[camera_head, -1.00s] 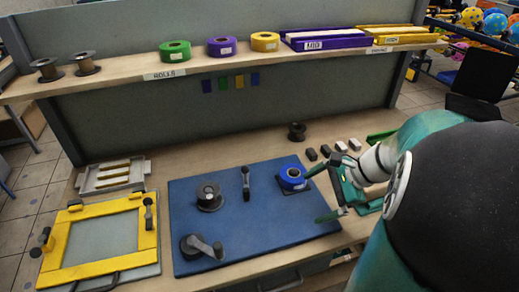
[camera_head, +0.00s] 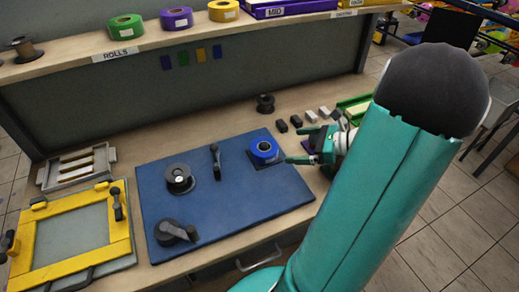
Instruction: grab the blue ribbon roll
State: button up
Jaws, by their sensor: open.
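The blue ribbon roll (camera_head: 264,149) sits on a small dark square base near the right side of the blue board (camera_head: 225,210). It has a white label on its front. My gripper (camera_head: 296,146) is just to the right of the roll, its green fingers spread and pointing left toward it. One finger lies behind and right of the roll, the other in front and right. Nothing is held between them. Whether a finger touches the roll cannot be told.
A black spool (camera_head: 179,178), an upright lever (camera_head: 216,160) and a dark crank (camera_head: 174,232) stand on the board. A yellow frame (camera_head: 118,242) lies left. Several small blocks (camera_head: 296,121) lie behind my gripper. The shelf holds a green roll (camera_head: 126,27) and a purple roll (camera_head: 177,17).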

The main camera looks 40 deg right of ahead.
aim_at(268, 147)
jog(key=x, duration=1.2)
jog(key=shift+s+a+f, duration=0.1)
jog(key=shift+s+f, duration=0.05)
jog(key=c, duration=1)
jog(key=shift+c, duration=0.2)
